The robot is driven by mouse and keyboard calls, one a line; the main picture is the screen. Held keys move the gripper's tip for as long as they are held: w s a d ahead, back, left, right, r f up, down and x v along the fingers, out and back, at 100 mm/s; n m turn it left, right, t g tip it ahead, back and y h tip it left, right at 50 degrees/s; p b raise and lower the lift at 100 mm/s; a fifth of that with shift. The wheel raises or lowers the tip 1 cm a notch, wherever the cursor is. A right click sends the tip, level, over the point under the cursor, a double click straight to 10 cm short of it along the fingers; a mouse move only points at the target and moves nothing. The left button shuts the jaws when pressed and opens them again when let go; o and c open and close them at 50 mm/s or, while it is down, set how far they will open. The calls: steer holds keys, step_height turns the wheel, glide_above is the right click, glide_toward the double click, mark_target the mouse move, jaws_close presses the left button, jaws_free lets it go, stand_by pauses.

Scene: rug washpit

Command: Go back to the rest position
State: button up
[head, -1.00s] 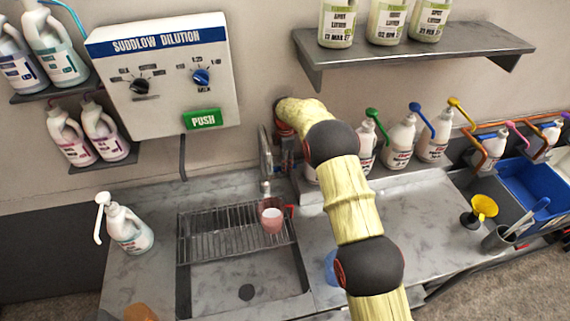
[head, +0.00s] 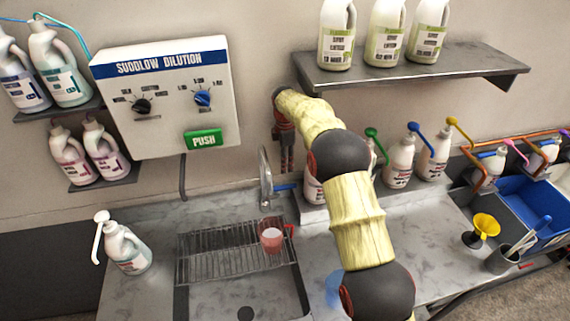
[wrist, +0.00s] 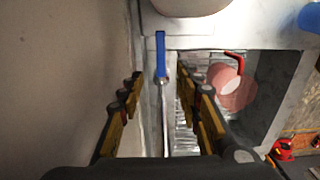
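My gripper (head: 285,150) hangs fingers-down near the wall, above and behind the sink tap (head: 265,180). In the wrist view my gripper (wrist: 160,85) is open, with its two fingers well apart and nothing held between them. The tap's blue lever (head: 287,187) sits below the fingers. The lever also shows in the wrist view (wrist: 161,50), seen through the gap between them. My arm stretches from the lower right up to the gripper and hides part of the bench.
A pink cup (head: 271,238) stands on the wire rack (head: 215,258) over the sink. The dilution box (head: 165,105) is left of my gripper; the bottle shelf (head: 420,75) is to its right. White bottles (head: 400,160) stand behind my arm.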

stand_by(0.3)
steer(key=s+d+f+m, duration=0.1)
steer(key=s+f+m, duration=0.3)
steer(key=s+m, duration=0.3)
steer(key=s+d+r+m+b, duration=0.2)
steer(key=s+d+r+m, duration=0.1)
steer(key=s, duration=0.4)
steer(key=s+d+r+m+b, duration=0.3)
steer(key=s+m, duration=0.1)
steer(key=s, duration=0.4)
steer(key=s+d+r+m+b, duration=0.2)
steer(key=s+d+r+m, duration=0.15)
steer(key=s, duration=0.35)
steer(key=s+d+m+t+b, duration=0.1)
steer(key=s+b, duration=0.4)
steer(key=s, duration=0.5)
steer(key=s+d+m+t+b, duration=0.2)
steer(key=s+d+t+b, duration=0.2)
steer(key=s, duration=0.7)
steer(key=shift+d+f+t+b, duration=0.35)
steer(key=shift+d+b, duration=0.35)
steer(key=shift+b, duration=0.4)
